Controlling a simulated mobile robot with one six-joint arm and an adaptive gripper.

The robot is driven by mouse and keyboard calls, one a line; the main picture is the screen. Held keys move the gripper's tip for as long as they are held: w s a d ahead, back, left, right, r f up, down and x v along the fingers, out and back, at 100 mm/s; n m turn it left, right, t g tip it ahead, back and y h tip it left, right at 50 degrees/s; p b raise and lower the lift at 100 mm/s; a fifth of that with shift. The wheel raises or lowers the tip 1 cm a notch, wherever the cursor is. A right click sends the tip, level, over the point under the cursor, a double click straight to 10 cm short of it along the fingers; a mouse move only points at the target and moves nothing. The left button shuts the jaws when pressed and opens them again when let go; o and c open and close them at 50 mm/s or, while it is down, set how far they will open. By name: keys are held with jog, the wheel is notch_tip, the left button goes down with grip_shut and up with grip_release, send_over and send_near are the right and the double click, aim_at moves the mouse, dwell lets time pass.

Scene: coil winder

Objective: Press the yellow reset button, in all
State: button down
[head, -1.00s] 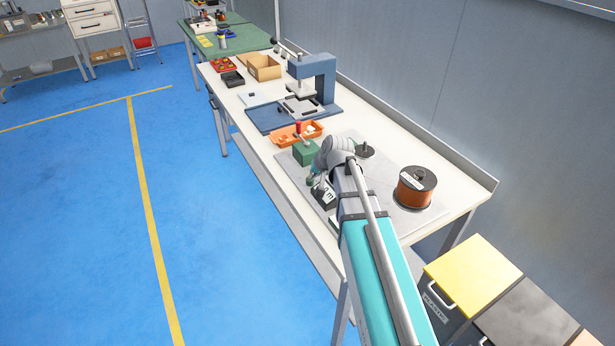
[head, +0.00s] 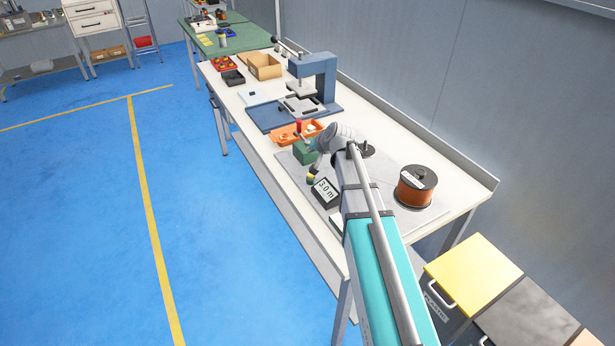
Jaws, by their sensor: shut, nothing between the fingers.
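The counter box (head: 326,192) stands on the grey plate of the winder, and its display reads 3.0 m. A small yellow patch (head: 311,179) shows at the box's left edge, right at the end of my gripper; I cannot tell whether it is the reset button or part of the gripper. My gripper (head: 313,174) points down there from the wrist, small in the picture, shut and empty. Whether it touches anything cannot be made out.
A green block (head: 304,152) with a red-topped lever stands just behind my gripper. An orange tray (head: 285,136) and a blue press (head: 318,78) lie farther back. A copper wire spool (head: 415,188) stands right of my arm. Blue floor at left is clear.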

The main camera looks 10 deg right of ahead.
aim_at(311, 176)
jog(key=shift+f+b, duration=4.05)
jog(key=shift+f, duration=0.15)
jog(key=shift+f, duration=0.15)
jog(key=shift+w+f+b, duration=0.2)
jog(key=shift+f+b, duration=0.05)
jog(key=shift+b, duration=0.2)
jog(key=shift+f+b, duration=0.5)
jog(key=shift+f, duration=0.05)
jog(key=shift+r, duration=0.15)
jog(key=shift+r+p, duration=0.85)
jog(key=shift+p, duration=0.15)
